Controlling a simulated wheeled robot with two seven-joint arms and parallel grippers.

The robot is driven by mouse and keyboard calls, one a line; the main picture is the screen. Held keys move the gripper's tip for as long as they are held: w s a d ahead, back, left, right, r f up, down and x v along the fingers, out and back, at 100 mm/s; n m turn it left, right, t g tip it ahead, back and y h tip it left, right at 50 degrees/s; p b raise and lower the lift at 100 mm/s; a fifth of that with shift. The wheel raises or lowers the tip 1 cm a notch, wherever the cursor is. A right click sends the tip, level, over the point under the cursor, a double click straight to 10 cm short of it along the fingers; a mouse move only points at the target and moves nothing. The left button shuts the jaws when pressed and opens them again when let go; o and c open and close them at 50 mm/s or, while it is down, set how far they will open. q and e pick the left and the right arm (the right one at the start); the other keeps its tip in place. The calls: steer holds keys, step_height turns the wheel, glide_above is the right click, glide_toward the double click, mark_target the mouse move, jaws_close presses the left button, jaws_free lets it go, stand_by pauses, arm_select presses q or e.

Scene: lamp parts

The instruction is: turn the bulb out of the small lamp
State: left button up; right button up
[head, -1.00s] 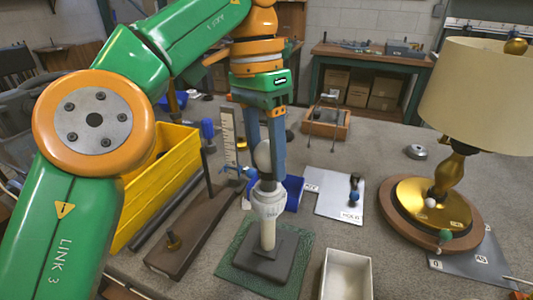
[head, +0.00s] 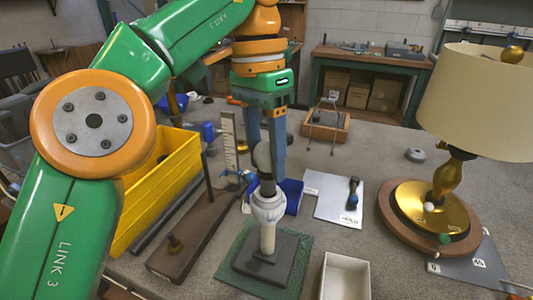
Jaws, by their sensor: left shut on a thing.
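The small lamp is a white socket (head: 268,208) on a pale post, standing upright on a dark square base (head: 264,258). A whitish-grey bulb (head: 263,156) sits at the top of the socket. My left gripper (head: 267,182) comes down from above, with its two blue-grey fingers on either side of the bulb, and is shut on it. The fingers partly hide the bulb and the socket's mouth, so I cannot see its thread. My right gripper is not in view.
The lamp stands on a green mat (head: 226,263). An open white box (head: 346,277) is at its front right. A yellow bin (head: 157,190) and a brown stand (head: 190,238) are at left. A large lamp with a cream shade (head: 478,100) stands at right.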

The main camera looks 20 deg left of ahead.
arm_select(q)
steer(key=shift+r+p, duration=0.55)
steer(key=shift+r, duration=0.4)
step_height(320, 180, up, 4)
steer(key=p, duration=0.4)
steer(key=shift+r, duration=0.15)
steer(key=shift+f, duration=0.25)
